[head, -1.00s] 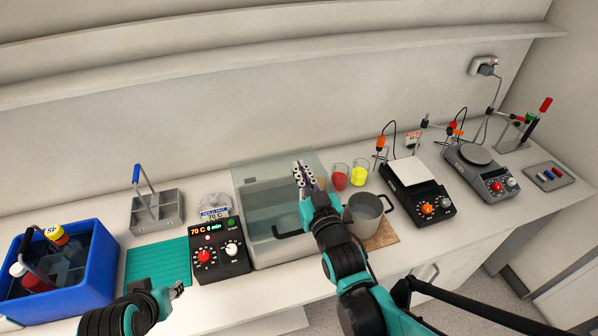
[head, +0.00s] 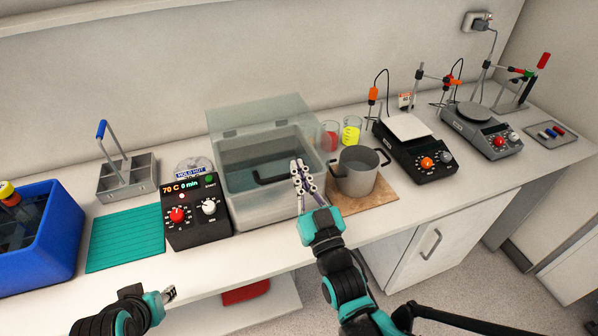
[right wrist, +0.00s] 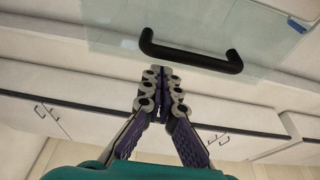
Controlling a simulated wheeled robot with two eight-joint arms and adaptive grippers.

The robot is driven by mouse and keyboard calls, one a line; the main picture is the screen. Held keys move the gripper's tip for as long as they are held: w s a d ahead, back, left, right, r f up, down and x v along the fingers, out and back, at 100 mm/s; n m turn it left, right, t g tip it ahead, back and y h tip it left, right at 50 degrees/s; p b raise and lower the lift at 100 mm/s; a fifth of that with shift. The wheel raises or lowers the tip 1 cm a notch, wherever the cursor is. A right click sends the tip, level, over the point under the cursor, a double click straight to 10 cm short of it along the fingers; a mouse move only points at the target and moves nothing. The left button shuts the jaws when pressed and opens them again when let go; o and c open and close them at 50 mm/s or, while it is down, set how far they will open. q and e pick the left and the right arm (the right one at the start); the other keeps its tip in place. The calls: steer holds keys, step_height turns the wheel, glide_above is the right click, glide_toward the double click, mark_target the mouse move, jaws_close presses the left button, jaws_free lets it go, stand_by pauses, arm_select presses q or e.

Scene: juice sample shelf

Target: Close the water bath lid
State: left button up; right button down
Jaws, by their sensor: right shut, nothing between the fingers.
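The water bath (head: 243,207) is a pale tank with water in it. Its clear lid (head: 262,112) shows at the tank's back and is not flat shut; its exact angle is hard to tell. The lid's black handle (head: 275,178) appears over the tank opening, and shows large in the right wrist view (right wrist: 190,56). My right gripper (head: 301,172) is shut and empty, its tips close to the handle's right end in the head view and just below the handle in the wrist view. My left gripper (head: 170,294) is low at the left, its fingers too small to judge.
A control box (head: 196,222) stands left of the bath, beside a teal mat (head: 125,238) and a blue crate (head: 58,250).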

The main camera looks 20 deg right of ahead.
steer(key=shift+s+f+b, duration=0.25)
steer(key=shift+f+b, duration=0.2)
steer(key=shift+f, duration=0.25)
steer(key=shift+s+f+b, duration=0.25)
steer(key=shift+f+b, duration=0.2)
steer(key=shift+f, duration=0.2)
steer(key=shift+r, duration=0.1)
